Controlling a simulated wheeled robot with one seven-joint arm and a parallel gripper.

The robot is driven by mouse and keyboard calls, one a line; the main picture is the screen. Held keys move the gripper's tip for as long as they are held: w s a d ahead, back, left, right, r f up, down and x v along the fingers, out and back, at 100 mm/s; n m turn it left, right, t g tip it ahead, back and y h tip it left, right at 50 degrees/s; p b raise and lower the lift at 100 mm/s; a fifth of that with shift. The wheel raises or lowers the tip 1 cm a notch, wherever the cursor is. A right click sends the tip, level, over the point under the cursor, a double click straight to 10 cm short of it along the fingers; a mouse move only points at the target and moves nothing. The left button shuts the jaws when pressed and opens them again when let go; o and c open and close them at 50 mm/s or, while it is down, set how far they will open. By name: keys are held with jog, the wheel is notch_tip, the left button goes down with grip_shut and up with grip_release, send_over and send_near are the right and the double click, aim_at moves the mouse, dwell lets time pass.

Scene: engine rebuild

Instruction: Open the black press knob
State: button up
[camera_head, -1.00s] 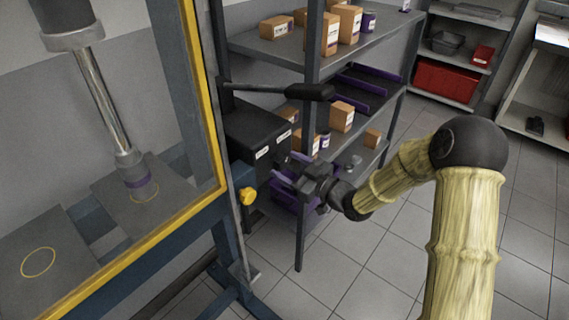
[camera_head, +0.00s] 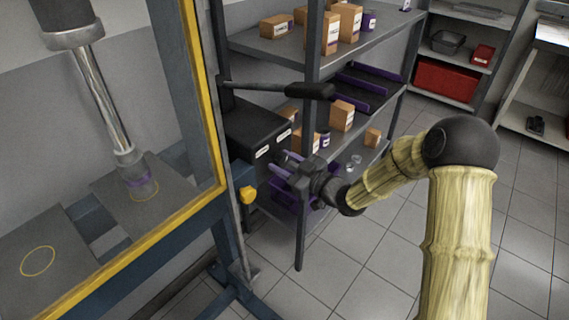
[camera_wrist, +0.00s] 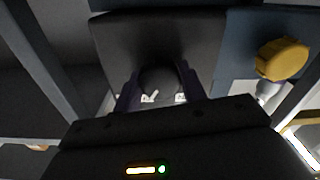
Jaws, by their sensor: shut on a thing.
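The black press knob (camera_wrist: 160,80) shows in the wrist view, on the front of a dark box with small white labels beside it. My gripper's two purple fingers stand on either side of the knob and are shut on it. In the head view my gripper (camera_head: 281,164) is at the front of the black press box (camera_head: 253,132), and its fingers hide the knob. The knob's white mark (camera_wrist: 150,96) shows between the fingers.
A yellow knob (camera_head: 247,195) sits on the blue press frame just below the box; it also shows in the wrist view (camera_wrist: 282,58). A black-handled lever (camera_head: 310,91) reaches out above my gripper. A shelf with cartons (camera_head: 342,116) stands close behind. Floor at the right is clear.

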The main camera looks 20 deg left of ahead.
jog(key=shift+f+n+b, duration=0.15)
jog(key=shift+n+b, duration=0.15)
jog(key=shift+b, duration=0.15)
jog(key=n+b, duration=0.3)
jog(key=b, duration=0.2)
jog(key=shift+f, duration=0.2)
jog(key=n+b, duration=0.4)
jog(key=b, duration=0.1)
jog(key=n+b, duration=0.3)
jog(key=b, duration=0.2)
jog(key=shift+r, duration=0.1)
jog(key=shift+r+n+b, duration=0.2)
jog(key=shift+n+b, duration=1)
jog(key=shift+n, duration=0.1)
jog(key=o, duration=1)
jog(key=shift+r, duration=0.1)
jog(key=shift+c, duration=0.2)
jog(key=shift+d, duration=0.15)
